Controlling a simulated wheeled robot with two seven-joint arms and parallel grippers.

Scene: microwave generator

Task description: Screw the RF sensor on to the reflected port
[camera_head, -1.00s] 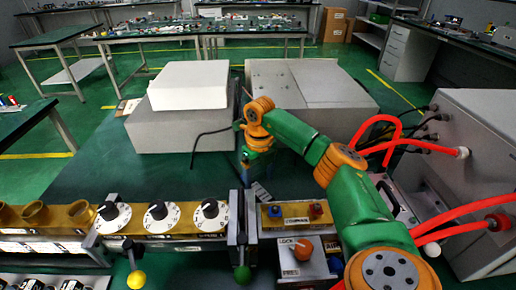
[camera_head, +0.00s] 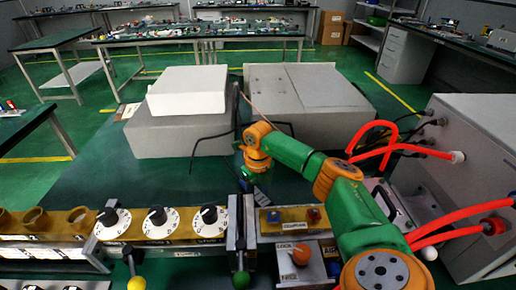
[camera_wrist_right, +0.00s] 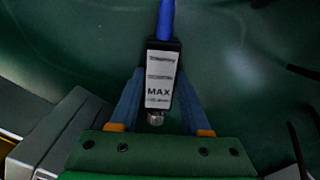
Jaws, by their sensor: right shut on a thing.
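The RF sensor (camera_wrist_right: 160,75) is a small dark block with a white label reading "MAX". It has a blue cable (camera_wrist_right: 166,20) at one end and a metal connector (camera_wrist_right: 155,118) at the other. My right gripper (camera_wrist_right: 158,92) is shut on it, a blue finger on each side. In the head view my right gripper (camera_head: 248,181) is small and partly hidden, just behind the brass waveguide row. The brass coupler (camera_head: 292,227) has a blue port (camera_head: 273,216) and a red port (camera_head: 313,216); I cannot tell which is reflected. My left gripper is out of view.
Dial tuners (camera_head: 158,220) stand left of the coupler, with a grey flange and green-knobbed lever (camera_head: 241,279) between. Grey boxes (camera_head: 305,95) stand behind. A grey cabinet with red hoses (camera_head: 450,215) stands at right. Green tabletop (camera_head: 110,180) is clear at left.

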